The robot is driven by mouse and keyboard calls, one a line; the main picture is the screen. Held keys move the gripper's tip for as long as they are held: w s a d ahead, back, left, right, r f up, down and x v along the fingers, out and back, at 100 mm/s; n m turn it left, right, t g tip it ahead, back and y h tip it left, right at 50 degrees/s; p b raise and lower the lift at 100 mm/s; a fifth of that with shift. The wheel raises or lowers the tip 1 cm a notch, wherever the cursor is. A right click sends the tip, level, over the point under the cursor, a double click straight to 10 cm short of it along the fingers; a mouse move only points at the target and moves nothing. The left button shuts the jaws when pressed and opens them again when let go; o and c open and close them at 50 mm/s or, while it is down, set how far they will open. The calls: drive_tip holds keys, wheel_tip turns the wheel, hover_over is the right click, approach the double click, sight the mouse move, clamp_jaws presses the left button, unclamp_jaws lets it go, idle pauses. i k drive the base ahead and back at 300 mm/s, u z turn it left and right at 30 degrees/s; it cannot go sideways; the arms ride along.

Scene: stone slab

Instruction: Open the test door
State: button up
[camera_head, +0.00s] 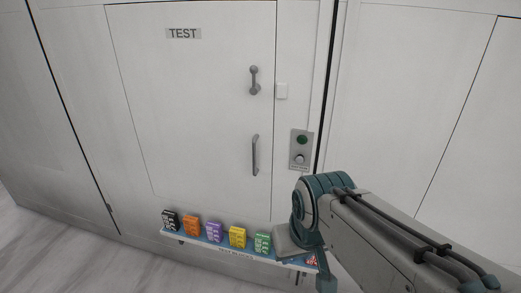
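The white test door (190,125) stands in front of me, marked by a grey TEST label (183,33). It looks shut, with thin seams around it. Near its right edge are two grey handles: an upper one (254,80) with a rounded knob at its lower end, and a longer lower bar (255,155). My arm reaches in from the lower right. Its end, with my gripper (298,248), is low, below and right of both handles and apart from them. The fingers are not clear enough to tell open from shut.
A grey panel (302,168) right of the door bears a green button (302,139) and a round knob (299,158).

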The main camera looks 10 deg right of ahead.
sight(204, 140)
drive_tip(key=z, duration=0.7)
drive_tip(key=i, duration=0.85)
drive_tip(key=z, duration=0.05)
